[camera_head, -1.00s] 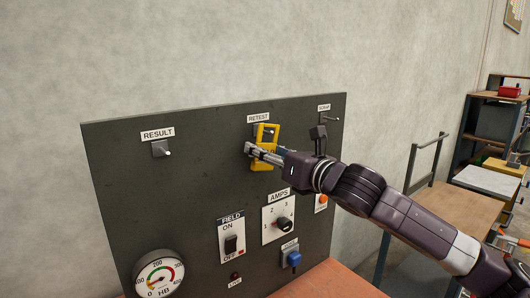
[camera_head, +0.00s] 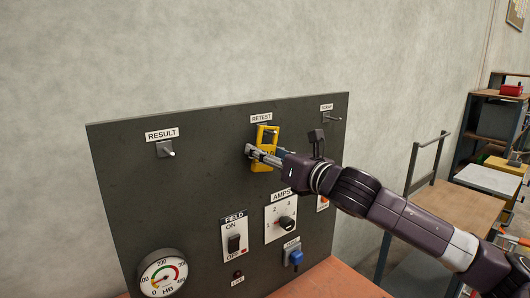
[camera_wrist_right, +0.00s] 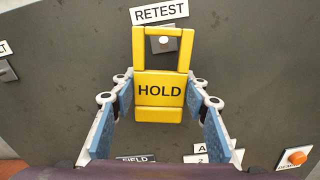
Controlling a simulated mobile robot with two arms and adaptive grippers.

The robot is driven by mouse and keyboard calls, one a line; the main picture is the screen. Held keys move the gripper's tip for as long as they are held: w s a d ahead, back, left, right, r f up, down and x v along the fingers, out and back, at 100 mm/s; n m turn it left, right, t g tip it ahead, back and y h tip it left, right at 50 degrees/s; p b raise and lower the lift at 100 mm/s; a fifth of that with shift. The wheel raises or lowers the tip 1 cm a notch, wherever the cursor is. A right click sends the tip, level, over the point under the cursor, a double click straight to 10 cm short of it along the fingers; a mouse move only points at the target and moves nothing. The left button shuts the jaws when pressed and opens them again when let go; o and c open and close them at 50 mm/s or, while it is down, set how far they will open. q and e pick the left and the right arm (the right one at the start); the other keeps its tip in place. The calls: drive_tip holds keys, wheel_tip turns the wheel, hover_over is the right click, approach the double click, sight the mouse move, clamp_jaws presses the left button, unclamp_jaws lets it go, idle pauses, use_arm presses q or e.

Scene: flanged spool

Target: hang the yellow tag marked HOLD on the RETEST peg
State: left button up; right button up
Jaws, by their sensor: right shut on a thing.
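The yellow tag marked HOLD (camera_wrist_right: 159,91) is upright in front of the dark panel, with an open window in its upper half. It also shows in the head view (camera_head: 262,160). My right gripper (camera_wrist_right: 160,103) is shut on the tag, one finger at each side; in the head view the gripper (camera_head: 262,155) reaches it from the right. The RETEST peg (camera_wrist_right: 163,42) shows through the tag's window, under the RETEST label (camera_wrist_right: 160,12). I cannot tell whether the peg's tip passes through the window or is still behind it. My left gripper is not in view.
The panel (camera_head: 125,190) also carries a RESULT peg (camera_head: 165,150) at left and another peg (camera_head: 330,117) at upper right. Below are switches, a FIELD switch (camera_head: 234,243), an AMPS knob (camera_head: 286,223) and a gauge (camera_head: 162,274). Shelving stands at far right.

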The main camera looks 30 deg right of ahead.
drive_tip(key=o, duration=1.1)
drive_tip(key=shift+o, duration=0.2)
drive_tip(key=shift+s+f, duration=0.1)
drive_tip(key=s, duration=1.1)
drive_tip(key=shift+s+d, duration=0.35)
drive_tip(key=shift+d, duration=0.1)
